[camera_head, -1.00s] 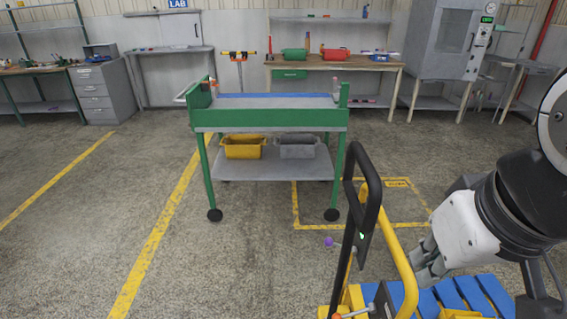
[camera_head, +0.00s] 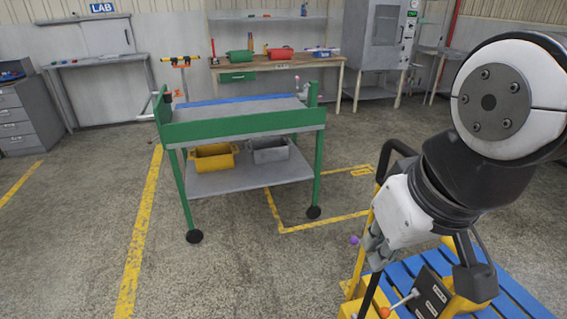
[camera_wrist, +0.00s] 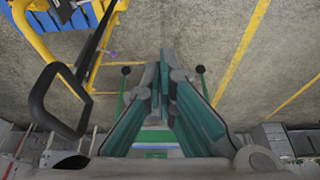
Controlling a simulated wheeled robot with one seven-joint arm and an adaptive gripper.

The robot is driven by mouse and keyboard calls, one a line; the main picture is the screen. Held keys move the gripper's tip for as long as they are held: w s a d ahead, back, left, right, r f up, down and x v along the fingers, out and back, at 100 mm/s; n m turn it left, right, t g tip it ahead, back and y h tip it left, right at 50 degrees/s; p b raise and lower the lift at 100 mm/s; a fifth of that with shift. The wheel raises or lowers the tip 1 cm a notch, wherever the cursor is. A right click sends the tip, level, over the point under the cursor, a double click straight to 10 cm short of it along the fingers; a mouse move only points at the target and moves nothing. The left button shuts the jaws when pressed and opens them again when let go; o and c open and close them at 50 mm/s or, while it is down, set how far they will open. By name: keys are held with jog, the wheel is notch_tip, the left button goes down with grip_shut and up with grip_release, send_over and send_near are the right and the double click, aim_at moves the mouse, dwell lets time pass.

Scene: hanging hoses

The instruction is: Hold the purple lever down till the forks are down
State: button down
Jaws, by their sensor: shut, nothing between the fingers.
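The purple lever's round knob (camera_head: 354,240) stands out to the left of the yellow pallet truck mast (camera_head: 360,262) in the head view. In the wrist view the purple knob (camera_wrist: 112,53) is left of my fingertips, with a gap in the picture. My gripper (camera_head: 372,254) points down just right of the knob in the head view, and I cannot tell there whether they touch. In the wrist view my gripper (camera_wrist: 166,62) has its green-padded fingers together at the tips, with nothing held. The forks are not seen.
The truck's black loop handle (camera_wrist: 58,98) is left of my fingers in the wrist view. A blue slatted pallet (camera_head: 496,300) lies at the lower right, near an orange knob (camera_head: 385,312). A green cart (camera_head: 240,125) stands ahead; floor at left is clear.

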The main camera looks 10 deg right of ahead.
jog(key=w+d+f+m+h+b, duration=0.1)
jog(key=w+d+f+m+b, duration=0.5)
jog(key=w+f, duration=0.4)
jog(key=w+d+f+m+g+h+b, duration=0.1)
jog(key=w+d+f+m+b, duration=0.6)
jog(key=w+f, duration=0.4)
jog(key=w+d+f+m+h+b, duration=0.1)
jog(key=w+d+f+m+b, duration=0.5)
jog(key=w+f, duration=0.5)
jog(key=d+b, duration=0.2)
jog(key=b, duration=0.1)
jog(key=shift+w+d+m+g, duration=0.15)
jog(key=shift+d+m+g, duration=0.15)
jog(key=shift+d+m, duration=0.1)
jog(key=shift+f, duration=0.1)
jog(key=b+x, duration=0.3)
jog(key=x, duration=0.6)
jog(key=shift+f, duration=0.3)
jog(key=shift+w+f, duration=0.1)
jog(key=shift+f, duration=0.05)
